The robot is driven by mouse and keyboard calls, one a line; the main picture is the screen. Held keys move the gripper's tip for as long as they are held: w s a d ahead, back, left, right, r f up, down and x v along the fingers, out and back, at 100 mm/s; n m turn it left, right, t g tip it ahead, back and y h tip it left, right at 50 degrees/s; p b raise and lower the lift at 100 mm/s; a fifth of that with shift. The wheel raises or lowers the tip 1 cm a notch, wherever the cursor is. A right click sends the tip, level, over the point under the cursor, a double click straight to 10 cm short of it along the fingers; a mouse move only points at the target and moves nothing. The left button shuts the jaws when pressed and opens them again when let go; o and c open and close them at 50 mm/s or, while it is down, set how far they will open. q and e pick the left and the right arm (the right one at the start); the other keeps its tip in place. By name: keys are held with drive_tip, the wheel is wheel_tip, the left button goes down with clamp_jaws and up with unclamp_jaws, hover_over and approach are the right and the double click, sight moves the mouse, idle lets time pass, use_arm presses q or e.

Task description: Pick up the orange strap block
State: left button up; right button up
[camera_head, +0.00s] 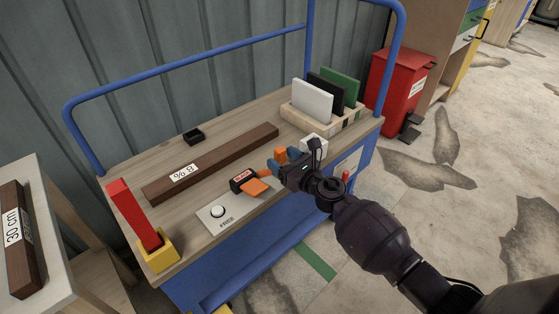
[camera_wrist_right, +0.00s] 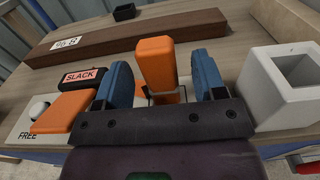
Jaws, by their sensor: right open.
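An upright orange block (camera_wrist_right: 155,62), apparently the orange strap block, stands between the two blue fingers of my right gripper (camera_wrist_right: 161,80). Gaps show on both sides of it, and its lower end is partly hidden by the gripper. In the head view, the block's orange top (camera_head: 281,155) shows at the fingertips of my right gripper (camera_head: 282,162), low over the cart's front edge. A second orange piece (camera_wrist_right: 63,112) lies left of the fingers, beside a dark block labelled SLACK (camera_wrist_right: 82,77). My left gripper is not in view.
A white square socket (camera_wrist_right: 284,85) stands close right of the fingers. A plate with a knob, marked FREE (camera_head: 224,214), lies to the left. A long brown beam (camera_head: 212,164) lies behind. A rack of panels (camera_head: 325,121) stands at the back right.

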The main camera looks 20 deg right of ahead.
drive_tip(key=shift+w+a, duration=0.25)
drive_tip(key=shift+w, duration=0.45)
drive_tip(key=c, duration=1.1)
drive_tip(key=shift+r, duration=0.5)
wheel_tip(320, 180, up, 3)
drive_tip(key=shift+w+p, duration=0.1)
drive_tip(key=shift+p, duration=0.9)
wheel_tip(320, 180, up, 8)
drive_tip(key=p, duration=0.4)
drive_tip(key=shift+r+p, duration=0.1)
drive_tip(key=shift+p, duration=0.2)
wheel_tip(320, 180, up, 8)
drive_tip(key=p, duration=0.5)
hover_over(280, 148)
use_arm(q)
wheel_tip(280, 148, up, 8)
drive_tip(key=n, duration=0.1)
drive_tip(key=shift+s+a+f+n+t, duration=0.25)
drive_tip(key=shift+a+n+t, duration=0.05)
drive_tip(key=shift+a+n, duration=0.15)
use_arm(e)
drive_tip(key=shift+s, duration=0.2)
